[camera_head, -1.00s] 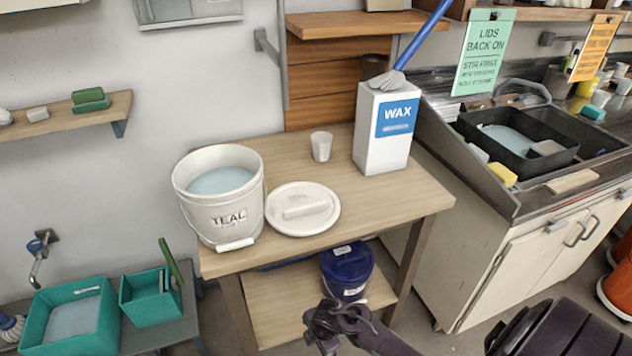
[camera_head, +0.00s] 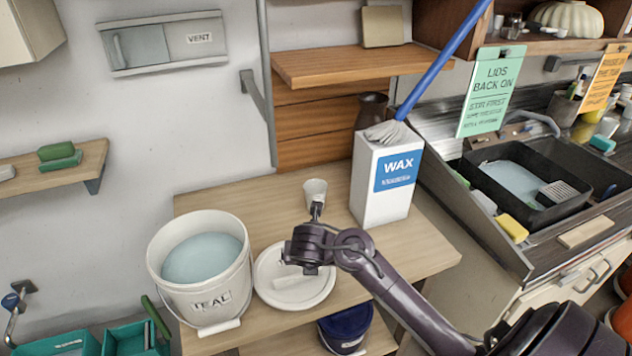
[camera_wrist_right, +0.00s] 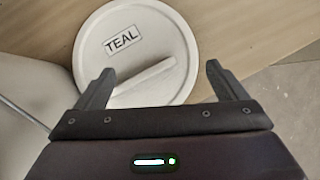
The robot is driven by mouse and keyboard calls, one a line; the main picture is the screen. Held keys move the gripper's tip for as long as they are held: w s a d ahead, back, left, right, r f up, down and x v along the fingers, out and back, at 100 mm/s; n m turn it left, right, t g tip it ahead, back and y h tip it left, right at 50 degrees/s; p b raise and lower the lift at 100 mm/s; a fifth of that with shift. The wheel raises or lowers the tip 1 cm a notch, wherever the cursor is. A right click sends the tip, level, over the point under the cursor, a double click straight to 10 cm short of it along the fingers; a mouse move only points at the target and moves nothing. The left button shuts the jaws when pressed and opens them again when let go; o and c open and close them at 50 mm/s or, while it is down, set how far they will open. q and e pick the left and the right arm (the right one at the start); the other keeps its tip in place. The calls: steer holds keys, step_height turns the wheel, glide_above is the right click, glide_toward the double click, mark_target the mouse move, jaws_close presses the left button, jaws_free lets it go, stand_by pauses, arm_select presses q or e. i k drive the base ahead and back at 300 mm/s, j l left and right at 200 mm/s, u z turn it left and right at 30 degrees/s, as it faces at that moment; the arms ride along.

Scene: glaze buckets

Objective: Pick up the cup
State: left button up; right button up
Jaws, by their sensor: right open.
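The small white cup (camera_head: 315,188) stands upright on the wooden table (camera_head: 225,203), left of the wax box. My right gripper (camera_head: 317,210) is over the table above the lid, its tip overlapping the cup's lower part in the head view. In the right wrist view its two fingers (camera_wrist_right: 158,78) are spread apart with nothing held between them. The cup does not show in that view. My left gripper is not in view.
A white bucket (camera_head: 178,287) of pale blue glaze stands left of the round lid (camera_head: 268,275), which also shows beneath the fingers (camera_wrist_right: 165,35). The tall wax box (camera_head: 368,200) stands close right of the cup.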

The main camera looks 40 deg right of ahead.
mark_target(314, 188)
steer(key=i+l, duration=0.75)
steer(key=l, duration=0.1)
